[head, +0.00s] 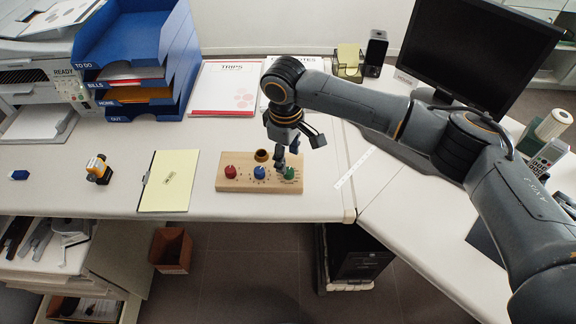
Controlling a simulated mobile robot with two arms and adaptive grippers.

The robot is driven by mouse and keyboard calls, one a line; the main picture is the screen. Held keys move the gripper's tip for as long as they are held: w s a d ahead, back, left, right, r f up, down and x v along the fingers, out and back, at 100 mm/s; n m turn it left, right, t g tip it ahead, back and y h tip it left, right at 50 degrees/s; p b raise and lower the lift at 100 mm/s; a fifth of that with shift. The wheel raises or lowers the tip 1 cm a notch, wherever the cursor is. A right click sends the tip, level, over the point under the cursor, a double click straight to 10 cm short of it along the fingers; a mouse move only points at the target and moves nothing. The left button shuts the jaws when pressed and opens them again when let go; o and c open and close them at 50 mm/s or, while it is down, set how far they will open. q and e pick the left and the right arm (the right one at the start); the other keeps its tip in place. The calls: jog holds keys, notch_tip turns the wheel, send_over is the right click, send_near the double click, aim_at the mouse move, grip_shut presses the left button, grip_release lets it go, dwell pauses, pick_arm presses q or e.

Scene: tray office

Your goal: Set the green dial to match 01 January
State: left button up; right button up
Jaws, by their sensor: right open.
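A wooden dial board (245,184) lies near the front edge of the white desk. It carries a red dial (231,171), a blue dial (260,172) and a green dial (290,173) in a row, with small markings around them too small to read. My right gripper (283,163) points down just above and behind the board, between the blue and green dials and close to the green one. It is open; contact with the green dial cannot be made out. My left gripper does not show.
A yellow notepad (168,181) lies left of the board, with a small yellow-black object (98,169) beyond it. A brass-coloured cup (262,155) stands at the board's back edge. Blue stacked trays (137,60) stand behind left, a monitor (480,52) behind right.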

aim_at(288, 171)
notch_tip(288, 171, down, 5)
jog(key=shift+w+f, duration=0.1)
dwell(0.3)
grip_shut()
jog(key=shift+r+n+p, duration=0.3)
jog(key=shift+n+p, duration=0.4)
jog(key=shift+p, duration=0.2)
jog(key=shift+f+n+p, duration=0.2)
jog(key=shift+n+p, duration=0.25)
jog(key=shift+n, duration=0.45)
grip_release()
